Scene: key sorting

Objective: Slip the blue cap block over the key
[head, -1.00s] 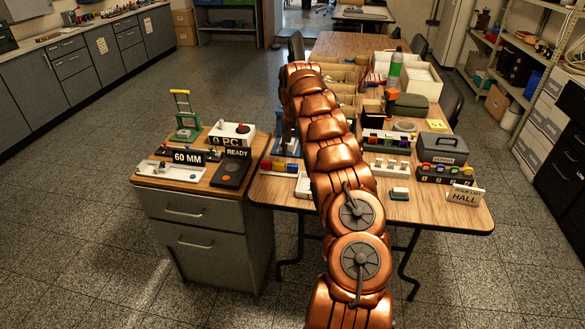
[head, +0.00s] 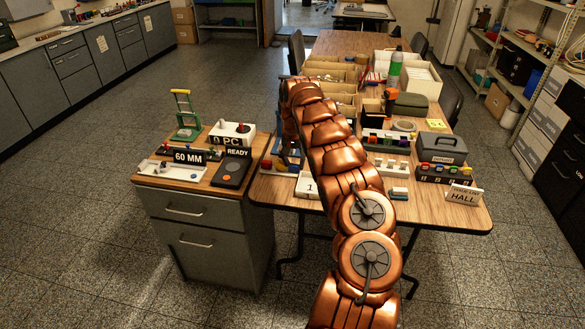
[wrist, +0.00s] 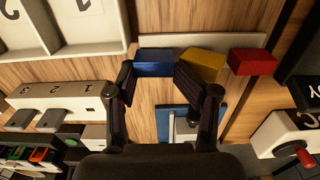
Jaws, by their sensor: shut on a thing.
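My gripper (wrist: 153,72) is low over the table in the wrist view, its fingertips on either side of the blue cap block (wrist: 154,66) and closed on it. The block is at a pale strip-like rack (wrist: 225,42), beside a yellow block (wrist: 201,65) and a red block (wrist: 252,61). I cannot tell whether it is lifted clear. A blue-based fixture (wrist: 170,112) with a grey metal part is behind the right finger; I cannot make out a key in it.
A white numbered holder (wrist: 60,95) with several grey-topped pieces is left in the wrist view. A white numbered tray (wrist: 75,15) is at upper left. The READY box (head: 231,171) and 0 PC box (head: 232,133) stand on the cabinet left of the table.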

